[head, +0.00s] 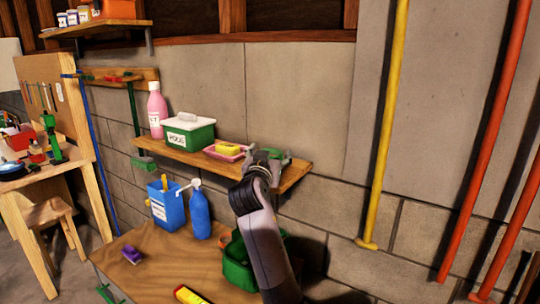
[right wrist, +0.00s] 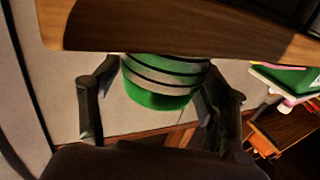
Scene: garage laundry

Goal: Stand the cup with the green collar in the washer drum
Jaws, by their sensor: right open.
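My right gripper (head: 268,158) is at the right end of the wall shelf in the head view. In the right wrist view its two fingers (right wrist: 155,110) are spread, on either side of a grey and green banded object (right wrist: 160,100), which looks like the cup with the green collar. I cannot tell whether either finger touches it. In the head view a small green part (head: 299,154) shows behind the gripper; the rest is hidden. The washer drum is not recognisable in either view. My left gripper is not in view.
The shelf (head: 292,176) also holds a pink bottle (head: 157,110), a green box with white lid (head: 188,132) and a yellow sponge on a pink dish (head: 228,149). Below, a counter (head: 170,268) carries a blue box, a blue spray bottle and a green bin (head: 238,266).

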